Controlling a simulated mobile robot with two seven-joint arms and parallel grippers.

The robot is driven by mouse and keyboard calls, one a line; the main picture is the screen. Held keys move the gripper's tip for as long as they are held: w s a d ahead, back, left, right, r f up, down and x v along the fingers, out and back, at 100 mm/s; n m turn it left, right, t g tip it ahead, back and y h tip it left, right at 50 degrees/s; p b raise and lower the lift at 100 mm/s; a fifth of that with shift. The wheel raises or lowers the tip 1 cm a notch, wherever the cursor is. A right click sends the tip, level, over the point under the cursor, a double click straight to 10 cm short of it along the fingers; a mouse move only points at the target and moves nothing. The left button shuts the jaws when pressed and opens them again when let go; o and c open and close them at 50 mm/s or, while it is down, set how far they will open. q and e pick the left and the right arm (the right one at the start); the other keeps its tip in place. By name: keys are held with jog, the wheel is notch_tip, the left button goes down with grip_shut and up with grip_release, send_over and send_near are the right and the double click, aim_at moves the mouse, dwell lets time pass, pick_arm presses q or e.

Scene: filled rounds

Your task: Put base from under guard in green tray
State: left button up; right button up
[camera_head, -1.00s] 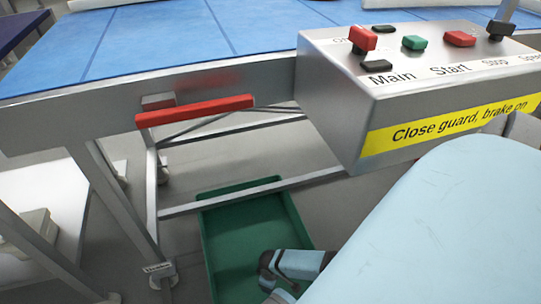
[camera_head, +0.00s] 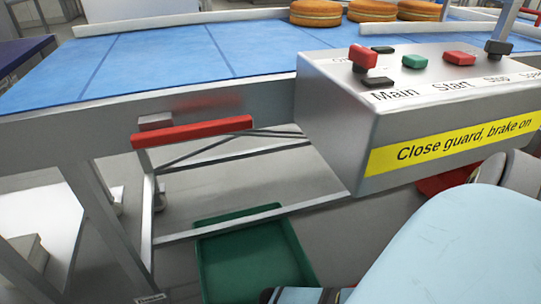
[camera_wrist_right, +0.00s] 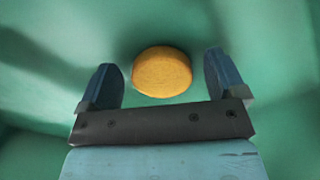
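The green tray (camera_head: 250,255) stands low, below the front of the blue belt, in the head view. In the right wrist view its green surface (camera_wrist_right: 270,45) fills the background. A round orange-brown base (camera_wrist_right: 162,72) shows there against the green, between the lines of my right gripper's fingers (camera_wrist_right: 160,60). The fingers are wide apart, with a gap on both sides of the base. In the head view only part of my right arm shows at the bottom edge, and the base is not visible. My left gripper is not in view.
Several filled rounds (camera_head: 317,13) sit at the back of the blue belt (camera_head: 190,50). A grey control box (camera_head: 340,110) with switches juts out above right of the tray. A red bar (camera_head: 195,131) runs along the belt frame (camera_head: 60,135).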

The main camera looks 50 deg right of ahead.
jog(key=shift+r, duration=0.25)
notch_tip(320, 180, up, 3)
jog(key=shift+f+p, duration=0.1)
jog(key=shift+p, duration=1.1)
pick_arm(q)
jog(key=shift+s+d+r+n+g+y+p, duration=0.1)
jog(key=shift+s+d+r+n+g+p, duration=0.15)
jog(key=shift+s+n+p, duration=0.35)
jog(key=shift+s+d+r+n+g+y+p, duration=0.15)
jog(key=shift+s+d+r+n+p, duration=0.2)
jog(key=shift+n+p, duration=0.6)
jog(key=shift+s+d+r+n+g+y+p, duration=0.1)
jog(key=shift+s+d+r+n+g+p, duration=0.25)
jog(key=shift+p, duration=0.65)
pick_arm(e)
notch_tip(320, 180, up, 9)
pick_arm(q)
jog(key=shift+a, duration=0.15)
